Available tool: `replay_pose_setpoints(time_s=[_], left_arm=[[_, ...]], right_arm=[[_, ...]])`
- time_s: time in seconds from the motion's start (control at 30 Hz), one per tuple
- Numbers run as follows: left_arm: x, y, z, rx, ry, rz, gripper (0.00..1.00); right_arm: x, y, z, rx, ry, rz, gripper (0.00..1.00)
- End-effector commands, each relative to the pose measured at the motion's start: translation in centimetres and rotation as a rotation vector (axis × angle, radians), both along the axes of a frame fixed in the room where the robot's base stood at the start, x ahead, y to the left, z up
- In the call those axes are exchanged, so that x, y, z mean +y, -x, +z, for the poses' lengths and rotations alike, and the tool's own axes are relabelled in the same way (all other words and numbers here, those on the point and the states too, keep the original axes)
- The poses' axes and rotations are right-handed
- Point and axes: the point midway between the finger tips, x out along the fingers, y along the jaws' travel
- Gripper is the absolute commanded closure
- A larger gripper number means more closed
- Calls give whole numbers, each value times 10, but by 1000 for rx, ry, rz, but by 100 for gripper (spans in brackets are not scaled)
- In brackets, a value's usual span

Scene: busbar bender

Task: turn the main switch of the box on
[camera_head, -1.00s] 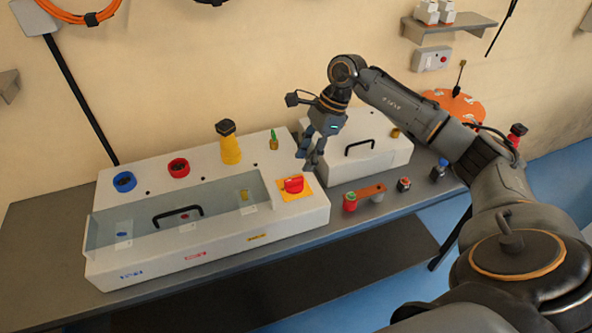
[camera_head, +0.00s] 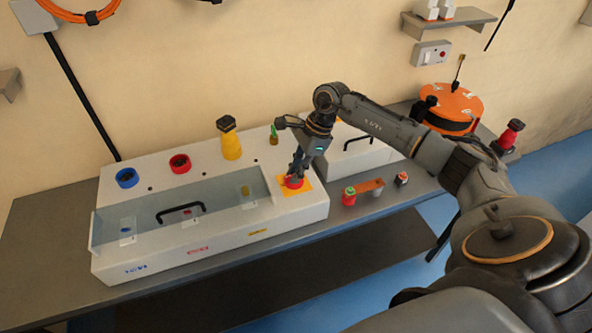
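The white box (camera_head: 215,240) stands on the grey bench and has a clear lid with a black handle. Its main switch is a red knob (camera_head: 293,183) on a yellow plate (camera_head: 305,191) at the right end of the box top. My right gripper (camera_head: 294,178) points down at the red knob, with its fingertips at the knob and partly covering it. How far the fingers are closed is too small to tell. My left gripper is not in view.
Blue (camera_head: 127,178), red (camera_head: 180,164) and yellow (camera_head: 231,146) connectors stand along the box's back. A second white box (camera_head: 360,150) is behind my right arm. A red button-like part (camera_head: 349,196) lies right of the box. An orange reel (camera_head: 452,105) sits at the back right.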

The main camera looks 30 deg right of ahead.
Motion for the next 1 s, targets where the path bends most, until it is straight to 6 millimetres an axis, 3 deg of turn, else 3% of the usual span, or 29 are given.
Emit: replay_pose_setpoints(time_s=[0.47, 1.0], left_arm=[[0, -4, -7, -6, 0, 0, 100], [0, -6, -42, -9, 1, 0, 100]], right_arm=[[0, 1, -2, 1, 2, -77, 100], [2, 3, -4, -4, 2, -531, 100]])
